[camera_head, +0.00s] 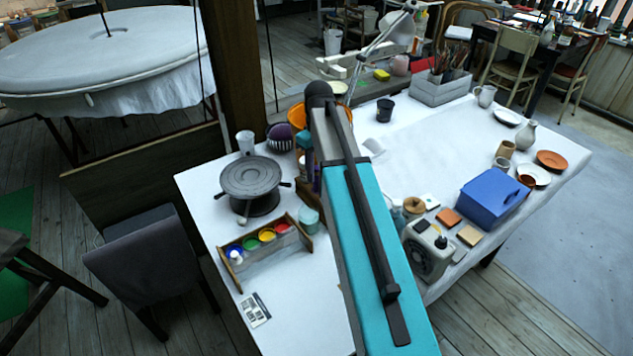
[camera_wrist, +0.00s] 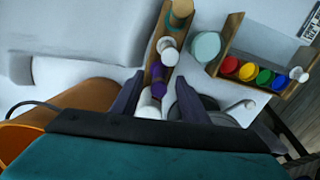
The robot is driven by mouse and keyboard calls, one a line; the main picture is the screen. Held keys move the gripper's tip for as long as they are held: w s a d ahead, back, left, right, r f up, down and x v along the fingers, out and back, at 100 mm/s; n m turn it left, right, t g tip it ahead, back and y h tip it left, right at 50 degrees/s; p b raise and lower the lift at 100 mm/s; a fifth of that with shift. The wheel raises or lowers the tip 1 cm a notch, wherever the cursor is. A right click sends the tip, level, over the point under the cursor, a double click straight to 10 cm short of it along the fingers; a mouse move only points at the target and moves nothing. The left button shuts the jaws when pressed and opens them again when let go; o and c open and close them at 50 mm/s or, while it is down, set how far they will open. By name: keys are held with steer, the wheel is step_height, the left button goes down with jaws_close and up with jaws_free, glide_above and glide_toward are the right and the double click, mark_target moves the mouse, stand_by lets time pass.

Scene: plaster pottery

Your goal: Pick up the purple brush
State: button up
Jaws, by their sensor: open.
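In the wrist view a small purple object (camera_wrist: 157,72), which may be the purple brush, stands at the near part of a narrow wooden holder (camera_wrist: 174,72). Its full shape is hard to make out. My gripper (camera_wrist: 158,82) is open, with one dark finger on each side of the purple object and visible space between. A white piece (camera_wrist: 150,104) with some purple shows lower between the fingers. In the head view my arm covers the gripper and most of the holder (camera_head: 308,190).
A paint rack (camera_head: 262,262) with coloured jars and a turntable (camera_head: 251,180) stand left of my arm. An orange bowl (camera_wrist: 75,105) lies left of the gripper in the wrist view. A blue box (camera_head: 492,200) is at the right. The white table (camera_head: 440,140) has clear room at centre.

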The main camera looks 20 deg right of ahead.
mark_target(317, 180)
steer(key=shift+w+a+f+p, duration=0.15)
steer(key=shift+f+p, duration=0.15)
steer(key=shift+f, duration=0.3)
steer(key=shift+w+d+f+p, duration=0.1)
steer(key=shift+f+p, duration=0.15)
steer(key=shift+f, duration=1.75)
jaws_close()
